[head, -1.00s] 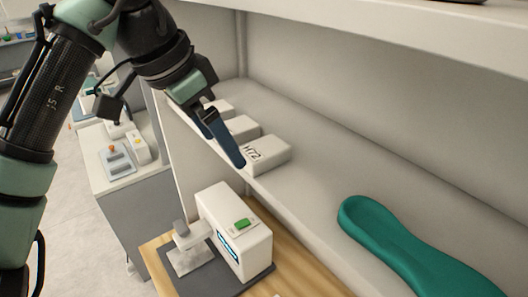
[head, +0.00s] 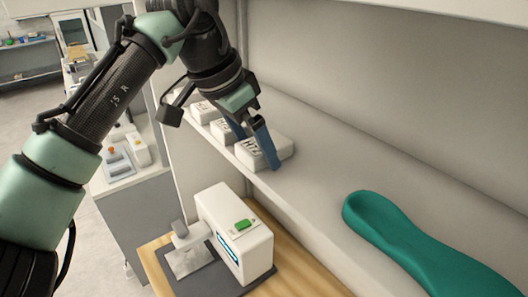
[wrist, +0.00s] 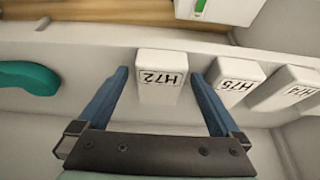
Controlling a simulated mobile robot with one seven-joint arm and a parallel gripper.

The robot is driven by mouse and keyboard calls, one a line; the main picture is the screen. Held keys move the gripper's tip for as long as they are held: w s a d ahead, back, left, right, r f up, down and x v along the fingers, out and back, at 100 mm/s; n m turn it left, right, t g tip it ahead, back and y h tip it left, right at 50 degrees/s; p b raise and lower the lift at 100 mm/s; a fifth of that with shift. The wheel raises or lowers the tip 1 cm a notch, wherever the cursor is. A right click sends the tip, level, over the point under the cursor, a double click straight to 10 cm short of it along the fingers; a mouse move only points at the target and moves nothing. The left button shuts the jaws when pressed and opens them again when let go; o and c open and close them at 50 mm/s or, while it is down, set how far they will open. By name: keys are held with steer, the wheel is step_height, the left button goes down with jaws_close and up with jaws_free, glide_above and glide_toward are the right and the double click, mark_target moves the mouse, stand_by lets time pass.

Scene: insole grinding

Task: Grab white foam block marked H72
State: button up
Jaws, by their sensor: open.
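The white block marked H72 (head: 277,150) stands on the shelf, nearest to me in a row of similar white blocks. My gripper (head: 261,152) is at this block in the head view, with a blue finger in front of its face. In the wrist view, the H72 block (wrist: 161,82) shows between the two open blue fingers of my gripper (wrist: 160,88), with a gap on either side. The H72 label looks upside down there. No contact with the block can be made out.
The H75 block (wrist: 235,83) stands close beside one finger, with the H74 block (wrist: 292,88) beyond it. A green insole (head: 415,240) lies along the shelf to the right. A white machine with a green button (head: 236,232) stands on the wooden table below.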

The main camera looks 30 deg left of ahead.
steer(key=c, duration=1.3)
steer(key=shift+r, duration=0.15)
